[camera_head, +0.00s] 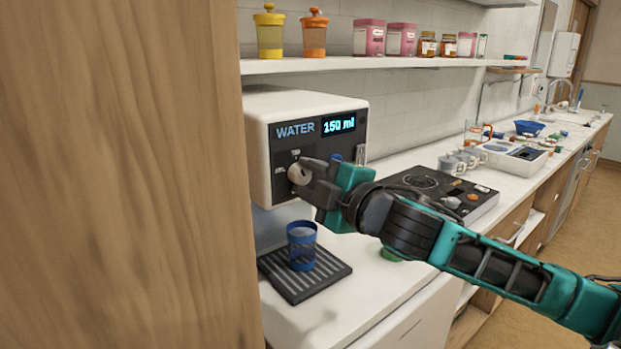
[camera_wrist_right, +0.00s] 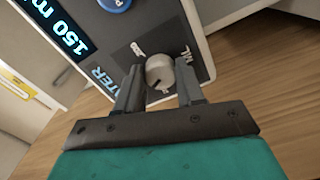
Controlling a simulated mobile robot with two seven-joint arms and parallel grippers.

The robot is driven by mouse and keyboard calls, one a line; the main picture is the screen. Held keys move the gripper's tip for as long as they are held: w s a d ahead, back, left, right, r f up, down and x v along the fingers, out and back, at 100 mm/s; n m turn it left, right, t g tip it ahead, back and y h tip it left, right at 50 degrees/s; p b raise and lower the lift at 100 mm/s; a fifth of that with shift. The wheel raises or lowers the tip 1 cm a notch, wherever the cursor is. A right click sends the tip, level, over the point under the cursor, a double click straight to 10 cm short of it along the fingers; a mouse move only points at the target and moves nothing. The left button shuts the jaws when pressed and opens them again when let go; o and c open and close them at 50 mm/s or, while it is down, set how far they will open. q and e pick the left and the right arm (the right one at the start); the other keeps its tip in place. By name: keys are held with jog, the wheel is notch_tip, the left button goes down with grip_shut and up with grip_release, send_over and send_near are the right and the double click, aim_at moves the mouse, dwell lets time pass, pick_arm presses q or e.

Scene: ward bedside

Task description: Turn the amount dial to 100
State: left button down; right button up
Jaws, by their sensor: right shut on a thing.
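The white water dispenser (camera_head: 262,110) stands on the counter at the left, with a dark front panel reading "WATER". Its lit display (camera_head: 338,125) reads 150 ml. The amount dial (camera_head: 299,174) is a pale round knob on that panel; it also shows in the right wrist view (camera_wrist_right: 159,72). My right gripper (camera_head: 306,172) is at the panel, and in the right wrist view its two fingers (camera_wrist_right: 158,90) are shut on the dial, one on each side. The dial's printed marks are partly hidden and too small to read surely. My left gripper is not in view.
A blue cup (camera_head: 302,247) stands on the black drip tray (camera_head: 318,284) below the panel. A blue button (camera_wrist_right: 114,4) is beside the display. A cooktop (camera_head: 440,190) lies to the right. A wooden panel (camera_head: 120,180) fills the left side.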

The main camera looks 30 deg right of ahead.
jog(key=n, duration=0.4)
jog(key=shift+r+n, duration=0.15)
jog(key=shift+n, duration=2.15)
jog(key=o, duration=1)
jog(key=shift+o, duration=0.2)
